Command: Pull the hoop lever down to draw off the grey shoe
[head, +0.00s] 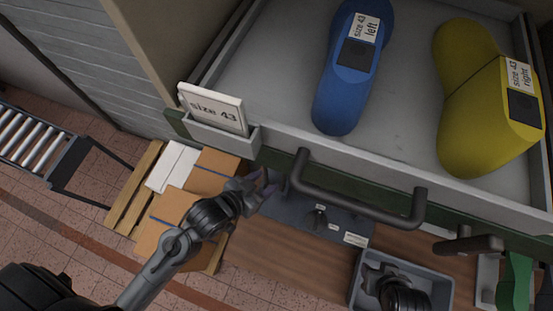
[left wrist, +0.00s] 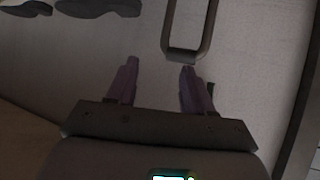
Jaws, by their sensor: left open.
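My left gripper (head: 264,186) is below the front of the open drawer in the head view, near the left end of its handle. In the left wrist view the left gripper (left wrist: 160,66) is open, with nothing between its fingers. A dark hoop (left wrist: 187,52) hangs just beyond the fingertips, its lower bar close to the right-hand finger; contact cannot be told. Dark grey shoe shapes (left wrist: 98,7) lie at the upper left of that view; which is the grey shoe is unclear. A dark jointed part at the bottom of the head view appears to be my right arm; its fingers cannot be made out.
The open drawer (head: 285,80) holds a blue last (head: 335,100) and a yellow last (head: 462,130). Its dark handle (head: 360,206) sticks out. A grey bin (head: 360,292) is on the wooden bench (head: 275,262). Cardboard boxes (head: 172,218) stand on a pallet at left.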

